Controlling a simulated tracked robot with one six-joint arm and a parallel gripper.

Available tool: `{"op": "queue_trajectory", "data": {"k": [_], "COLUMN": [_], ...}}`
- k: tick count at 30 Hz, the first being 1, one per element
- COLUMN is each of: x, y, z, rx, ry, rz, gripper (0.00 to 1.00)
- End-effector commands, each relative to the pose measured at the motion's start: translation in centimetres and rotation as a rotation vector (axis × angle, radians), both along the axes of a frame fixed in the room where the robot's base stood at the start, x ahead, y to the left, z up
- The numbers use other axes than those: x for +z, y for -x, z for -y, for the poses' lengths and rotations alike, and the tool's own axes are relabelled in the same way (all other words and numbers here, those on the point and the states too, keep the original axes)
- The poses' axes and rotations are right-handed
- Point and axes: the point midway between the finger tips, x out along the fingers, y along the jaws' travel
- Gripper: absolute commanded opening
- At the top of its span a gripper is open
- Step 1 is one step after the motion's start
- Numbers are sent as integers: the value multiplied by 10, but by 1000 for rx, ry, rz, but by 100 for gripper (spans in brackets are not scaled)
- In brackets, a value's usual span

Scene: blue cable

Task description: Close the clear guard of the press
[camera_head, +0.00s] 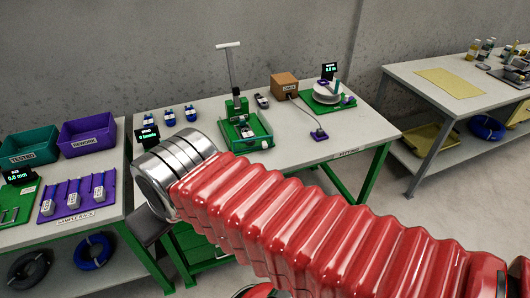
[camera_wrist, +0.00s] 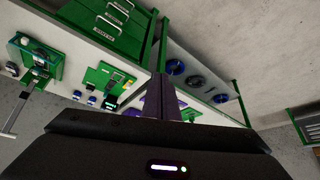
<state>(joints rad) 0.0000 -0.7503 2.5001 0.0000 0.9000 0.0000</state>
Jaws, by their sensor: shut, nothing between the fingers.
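The green press (camera_head: 240,112) stands on the middle bench in the head view, with its long pale lever raised. A green box-like base with see-through sides (camera_head: 262,131) is at its foot; I cannot clearly make out the guard's panel or its angle. The press also shows at the left of the wrist view (camera_wrist: 38,62), tilted. My gripper (camera_wrist: 167,82) is shut and empty in the wrist view, apart from the press and to its right.
The fitting bench (camera_head: 345,130) also holds a brown box (camera_head: 284,86), a round white device (camera_head: 327,92) and small blue parts (camera_head: 169,118). The left bench has a purple sample rack (camera_head: 76,197) and bins (camera_head: 87,134). My arm crosses the bench's front edge.

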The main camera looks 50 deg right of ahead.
Motion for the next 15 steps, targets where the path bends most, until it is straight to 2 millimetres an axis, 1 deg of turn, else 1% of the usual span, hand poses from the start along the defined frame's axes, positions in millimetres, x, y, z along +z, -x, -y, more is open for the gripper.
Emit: {"op": "queue_trajectory", "data": {"k": [8,11,13,15], "x": [0,-3,-5,-9], "y": [-3,-11,-22,-36], "z": [2,7,10,20], "rx": [-5,-16,-29,-48], "ry": [2,9,18,31], "rz": [2,13,27,47], "gripper": [0,0,0,0]}}
